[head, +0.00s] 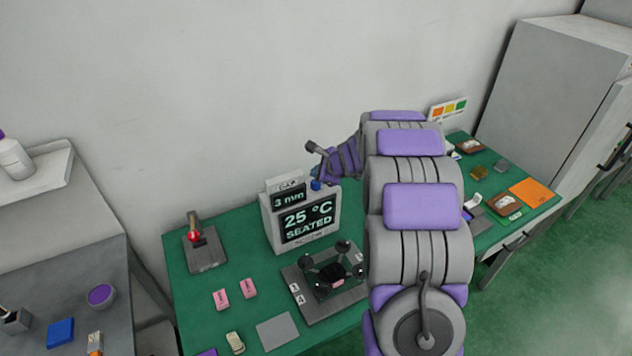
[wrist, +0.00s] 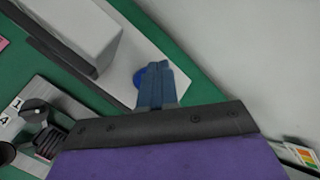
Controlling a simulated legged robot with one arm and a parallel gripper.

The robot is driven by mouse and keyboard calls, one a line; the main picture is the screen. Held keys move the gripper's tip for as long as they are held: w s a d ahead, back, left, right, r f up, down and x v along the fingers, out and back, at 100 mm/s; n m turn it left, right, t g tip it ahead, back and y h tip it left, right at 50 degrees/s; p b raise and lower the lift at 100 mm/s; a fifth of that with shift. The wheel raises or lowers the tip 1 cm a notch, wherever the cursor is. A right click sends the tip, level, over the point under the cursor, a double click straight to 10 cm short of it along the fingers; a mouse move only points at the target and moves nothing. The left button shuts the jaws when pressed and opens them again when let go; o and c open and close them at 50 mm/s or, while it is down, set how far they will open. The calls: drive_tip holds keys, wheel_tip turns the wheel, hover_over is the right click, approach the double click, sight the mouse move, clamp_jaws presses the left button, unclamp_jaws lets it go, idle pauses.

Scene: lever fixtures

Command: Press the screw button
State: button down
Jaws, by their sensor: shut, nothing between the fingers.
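A white display box (head: 300,218) stands on the green table, its dark screen reading "3 mm", "25 °C" and "SEATED". Small lettering under the screen is too blurred to read surely. A blue round button (head: 316,185) is at the box's right end, and it also shows in the wrist view (wrist: 139,79), partly hidden behind my fingers. My gripper (wrist: 158,66) is shut and empty, its blue-grey fingertips right over the button. I cannot tell whether they touch it. In the head view my gripper (head: 319,178) reaches down beside the box top.
A dark fixture with round knobs (head: 325,278) sits before the box. A red-knobbed lever on a plate (head: 205,252) stands left. Pink blocks (head: 221,299) and a grey pad (head: 277,331) lie in front. The wall is close behind the table (head: 190,290).

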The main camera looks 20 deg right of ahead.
drive_tip(key=shift+a+f, duration=0.1)
drive_tip(key=shift+f, duration=0.05)
idle(0.5)
drive_tip(key=shift+f, duration=0.2)
drive_tip(key=shift+s+f+b, duration=0.1)
drive_tip(key=shift+f+b, duration=0.45)
idle(0.8)
idle(0.4)
drive_tip(key=shift+r+p, duration=0.95)
drive_tip(key=shift+p, duration=0.1)
wheel_tip(320, 180, up, 5)
drive_tip(key=p, duration=0.5)
drive_tip(key=shift+r, duration=0.1)
